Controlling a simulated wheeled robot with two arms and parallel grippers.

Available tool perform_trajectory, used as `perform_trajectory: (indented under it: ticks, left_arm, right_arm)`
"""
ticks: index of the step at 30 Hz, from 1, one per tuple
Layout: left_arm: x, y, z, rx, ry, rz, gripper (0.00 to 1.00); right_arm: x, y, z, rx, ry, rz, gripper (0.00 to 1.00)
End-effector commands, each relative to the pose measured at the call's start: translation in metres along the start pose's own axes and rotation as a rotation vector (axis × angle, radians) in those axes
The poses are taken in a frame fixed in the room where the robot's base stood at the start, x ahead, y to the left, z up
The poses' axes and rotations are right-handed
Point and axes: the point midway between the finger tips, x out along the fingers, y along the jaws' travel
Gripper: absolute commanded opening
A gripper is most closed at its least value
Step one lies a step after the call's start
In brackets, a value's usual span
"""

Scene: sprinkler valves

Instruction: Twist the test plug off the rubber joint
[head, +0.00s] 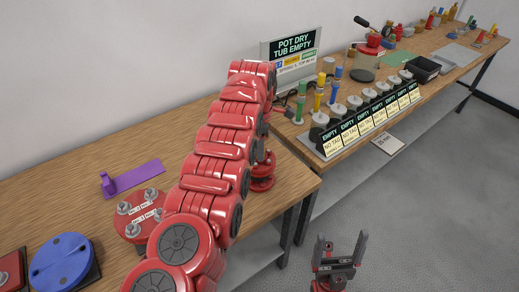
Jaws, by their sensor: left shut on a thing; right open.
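My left arm (205,175) crosses the middle of the view as a chain of red links. Its far end is bent over near the sign, and the arm's own links hide its gripper and anything in it. A red ribbed round part (262,172) shows just right of the arm near the table's edge; I cannot tell what it is. My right gripper (340,252) is open and empty over the grey floor at the lower right, clear of the tables. I cannot make out the test plug or the rubber joint; the arm may cover them.
A red bolted disc (135,228), a blue disc (62,262) and a purple piece (132,178) lie on the near table. The sign (291,45) stands behind.

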Motion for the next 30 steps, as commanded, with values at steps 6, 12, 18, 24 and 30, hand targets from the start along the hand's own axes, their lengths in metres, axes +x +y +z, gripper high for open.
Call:
perform_trajectory:
  ticks: [6, 12, 18, 24, 30]
  left_arm:
    - [-0.011, 0.0, 0.0, 0.0, 0.0, 0.001, 0.0]
    - [-0.021, 0.001, -0.001, -0.001, 0.0, 0.001, 0.0]
    - [-0.029, 0.001, 0.0, 0.0, -0.001, 0.002, 0.0]
    - [-0.039, 0.001, 0.0, 0.0, -0.001, 0.002, 0.0]
    - [-0.048, 0.001, 0.0, 0.0, -0.001, 0.002, 0.0]
  right_arm:
    - [0.003, 0.0, -0.001, 0.0, 0.0, 0.0, 0.88]
    - [0.008, 0.0, -0.001, 0.0, 0.0, 0.0, 0.88]
    - [0.013, 0.001, -0.002, 0.0, 0.0, 0.0, 0.88]
    - [0.019, 0.001, -0.003, 0.0, 0.0, 0.0, 0.88]
    - [0.025, 0.001, -0.004, 0.0, 0.0, 0.0, 0.88]
